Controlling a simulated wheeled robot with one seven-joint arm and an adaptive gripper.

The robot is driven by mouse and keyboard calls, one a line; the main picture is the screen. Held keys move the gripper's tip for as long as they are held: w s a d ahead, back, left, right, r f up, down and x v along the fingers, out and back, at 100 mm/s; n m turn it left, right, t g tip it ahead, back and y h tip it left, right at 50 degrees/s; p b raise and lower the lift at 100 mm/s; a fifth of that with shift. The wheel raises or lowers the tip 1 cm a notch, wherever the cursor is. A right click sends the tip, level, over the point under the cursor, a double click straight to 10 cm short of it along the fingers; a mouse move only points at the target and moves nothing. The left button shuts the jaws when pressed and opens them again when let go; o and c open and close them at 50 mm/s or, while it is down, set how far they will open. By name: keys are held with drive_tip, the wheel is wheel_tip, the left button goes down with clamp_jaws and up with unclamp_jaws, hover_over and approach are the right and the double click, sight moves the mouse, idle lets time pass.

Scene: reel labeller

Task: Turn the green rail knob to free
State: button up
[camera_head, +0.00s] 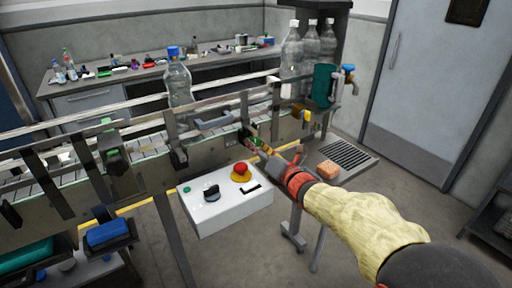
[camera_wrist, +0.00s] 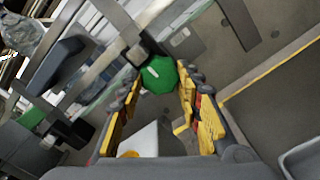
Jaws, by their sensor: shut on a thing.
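The green rail knob (camera_wrist: 160,75) shows in the wrist view as a faceted green knob with a short white mark on its face. It sits on a dark clamp beside the conveyor rail. The yellow-padded fingers of my gripper (camera_wrist: 161,84) are on both sides of it, shut on it. In the head view my gripper (camera_head: 258,144) reaches the front side of the conveyor (camera_head: 208,148), and the knob is mostly hidden by the fingers there. I cannot read any free or locked marking.
A white control box (camera_head: 226,208) with a red button (camera_head: 241,169) and a black dial (camera_head: 211,192) lies just below and left of my gripper. An orange sponge (camera_head: 327,169) lies right of my gripper. Open floor lies in front.

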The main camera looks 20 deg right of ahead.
drive_tip(key=shift+f, duration=0.2)
drive_tip(key=o, duration=1.2)
drive_tip(key=shift+r, duration=0.1)
drive_tip(key=shift+c, duration=0.2)
drive_tip(key=v, duration=1.2)
